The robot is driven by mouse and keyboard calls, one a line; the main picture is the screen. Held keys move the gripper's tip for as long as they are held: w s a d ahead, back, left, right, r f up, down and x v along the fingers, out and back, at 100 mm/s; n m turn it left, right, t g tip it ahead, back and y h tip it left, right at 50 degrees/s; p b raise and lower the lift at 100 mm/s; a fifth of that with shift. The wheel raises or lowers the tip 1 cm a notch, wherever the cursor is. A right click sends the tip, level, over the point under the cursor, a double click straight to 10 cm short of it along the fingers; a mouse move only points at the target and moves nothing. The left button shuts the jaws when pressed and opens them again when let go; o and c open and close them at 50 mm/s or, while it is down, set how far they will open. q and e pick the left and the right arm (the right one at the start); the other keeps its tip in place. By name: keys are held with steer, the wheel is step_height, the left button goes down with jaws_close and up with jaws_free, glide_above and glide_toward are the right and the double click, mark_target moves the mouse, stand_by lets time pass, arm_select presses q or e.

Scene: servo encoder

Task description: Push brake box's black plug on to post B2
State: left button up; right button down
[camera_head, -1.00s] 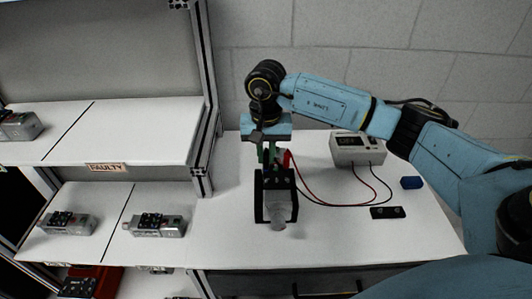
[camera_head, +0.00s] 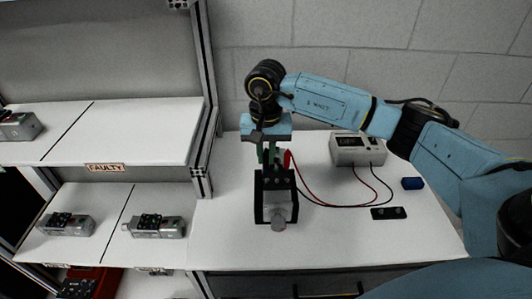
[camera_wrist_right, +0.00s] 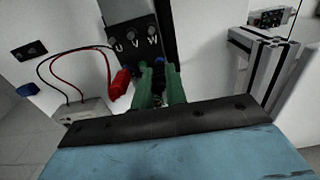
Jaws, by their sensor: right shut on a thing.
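My right gripper (camera_head: 268,156) points down at the back end of the servo (camera_head: 278,205), which sits in a black fixture on the bench. In the right wrist view, its green fingers (camera_wrist_right: 160,88) are shut on the black plug, mostly hidden between them. The posts under the fingers are hidden, so I cannot tell if the plug touches B2. The red plug (camera_wrist_right: 120,83) is upright just beside the fingers; it also shows in the head view (camera_head: 287,158). The white brake box (camera_head: 357,150) stands at the back right, with red and black leads. My left gripper is out of view.
A blue block (camera_head: 412,183) and a black plate with two knobs (camera_head: 388,213) lie to the right. A shelf labelled FAULTY (camera_head: 105,168) with other servos stands left, behind a metal upright (camera_head: 202,130). The bench right of the fixture is mostly clear, apart from leads.

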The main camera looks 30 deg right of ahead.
steer(key=shift+f, duration=0.15)
steer(key=c, duration=1.3)
jaws_free()
steer(key=shift+c, duration=0.2)
steer(key=shift+r+p, duration=1.75)
steer(key=shift+r, duration=1.85)
